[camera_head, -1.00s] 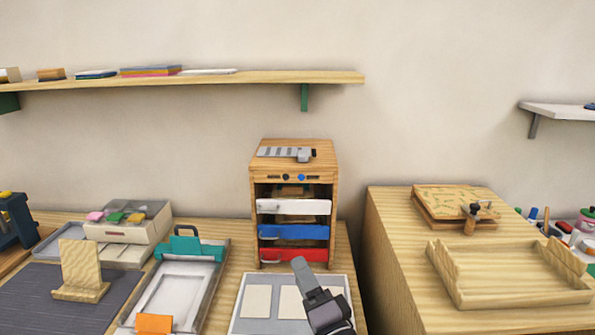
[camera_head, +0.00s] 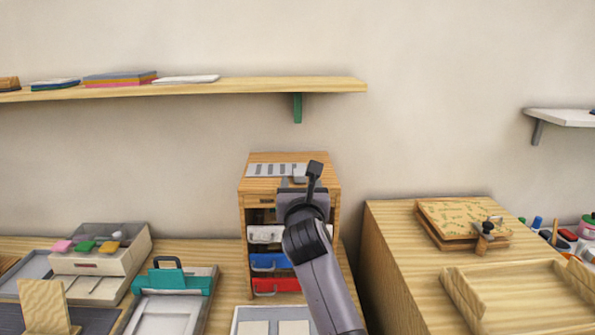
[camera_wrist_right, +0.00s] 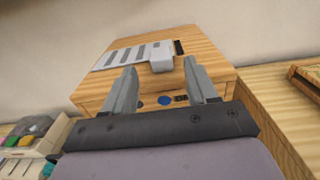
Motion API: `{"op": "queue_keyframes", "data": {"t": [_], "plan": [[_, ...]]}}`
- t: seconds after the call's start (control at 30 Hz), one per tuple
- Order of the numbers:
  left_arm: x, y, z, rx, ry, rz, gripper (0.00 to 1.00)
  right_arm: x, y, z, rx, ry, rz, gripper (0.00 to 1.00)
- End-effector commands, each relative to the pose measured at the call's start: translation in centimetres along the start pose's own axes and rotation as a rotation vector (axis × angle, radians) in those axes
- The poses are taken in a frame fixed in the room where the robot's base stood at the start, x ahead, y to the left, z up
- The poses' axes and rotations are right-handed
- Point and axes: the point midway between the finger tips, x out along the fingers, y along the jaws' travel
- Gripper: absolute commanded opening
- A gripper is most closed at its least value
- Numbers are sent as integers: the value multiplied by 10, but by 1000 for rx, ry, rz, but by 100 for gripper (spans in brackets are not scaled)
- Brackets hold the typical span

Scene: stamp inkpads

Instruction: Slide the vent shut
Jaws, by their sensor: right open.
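The vent is a grey slotted plate (camera_head: 271,170) on top of the wooden drawer cabinet (camera_head: 262,190). In the right wrist view the slotted plate (camera_wrist_right: 132,54) has several dark slots, and a pale grey slider block (camera_wrist_right: 161,57) stands at its right end. A short dark opening (camera_wrist_right: 179,47) shows just right of the block. My right gripper (camera_wrist_right: 157,75) is open, its two fingers pointing at the cabinet top with the slider block between and beyond their tips. In the head view my right gripper (camera_head: 303,190) covers part of the cabinet front. My left gripper is not in view.
White (camera_head: 264,234), blue (camera_head: 268,262) and red (camera_head: 274,285) drawers sit in the cabinet. A wall shelf (camera_head: 200,89) runs above. A teal-clipped tray (camera_head: 172,283) lies left; a second wooden surface with a tray (camera_head: 520,290) stands right.

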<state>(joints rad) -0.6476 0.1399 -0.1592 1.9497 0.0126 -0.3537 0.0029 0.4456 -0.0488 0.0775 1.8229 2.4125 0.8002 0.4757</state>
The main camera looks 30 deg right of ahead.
Motion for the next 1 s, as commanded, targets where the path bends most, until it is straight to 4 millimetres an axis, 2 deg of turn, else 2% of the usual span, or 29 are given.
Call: {"op": "queue_keyframes", "data": {"t": [0.3,0.5,0.7,0.97,1.0], "plan": [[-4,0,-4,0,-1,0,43,39,-1,1,-6,-2,-3,57],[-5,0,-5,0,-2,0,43,58,-1,1,-5,-3,-2,57],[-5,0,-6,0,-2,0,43,66,-1,0,-5,-3,-2,57],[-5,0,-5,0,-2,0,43,66,-1,0,-5,-4,-2,57],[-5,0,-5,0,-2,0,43,66,-1,0,-5,-3,-2,48]]}}
